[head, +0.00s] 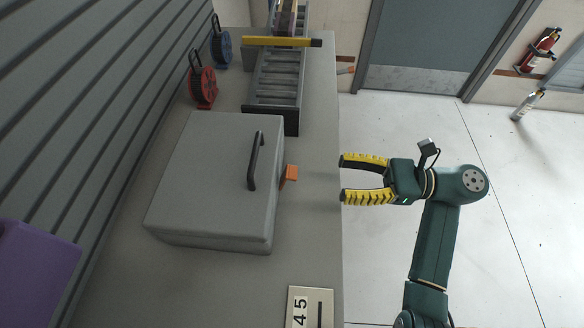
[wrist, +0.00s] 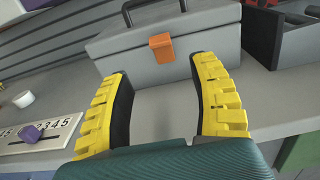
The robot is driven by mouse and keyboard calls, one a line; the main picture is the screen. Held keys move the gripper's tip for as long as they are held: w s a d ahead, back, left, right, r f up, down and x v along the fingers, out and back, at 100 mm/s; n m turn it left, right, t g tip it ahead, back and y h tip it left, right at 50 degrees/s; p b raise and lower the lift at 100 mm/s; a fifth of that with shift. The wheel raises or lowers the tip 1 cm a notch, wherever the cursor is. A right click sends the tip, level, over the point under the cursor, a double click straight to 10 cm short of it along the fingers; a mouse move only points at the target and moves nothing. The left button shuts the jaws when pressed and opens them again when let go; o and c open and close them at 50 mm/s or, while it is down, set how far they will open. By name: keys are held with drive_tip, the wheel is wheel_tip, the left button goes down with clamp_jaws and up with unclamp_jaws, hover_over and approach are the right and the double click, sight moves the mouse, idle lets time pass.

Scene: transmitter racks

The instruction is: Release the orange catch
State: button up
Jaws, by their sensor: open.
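The orange catch (head: 290,174) sits on the right side of a closed grey box (head: 205,165) with a black handle (head: 256,160). Nothing hides the catch.
A panel with numbers and a slider (head: 311,308) lies on the bench (head: 225,290); its purple knob (wrist: 27,134) shows in the wrist view. A dark roller rack (head: 275,85) stands behind the box. Red (head: 203,85) and blue (head: 221,45) reels stand near the wall. Bench in front of the catch is clear.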

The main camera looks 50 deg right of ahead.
sight(291, 172)
drive_tip(key=b+x, duration=0.1)
drive_tip(key=x, duration=1)
drive_tip(key=shift+d, duration=0.1)
clamp_jaws()
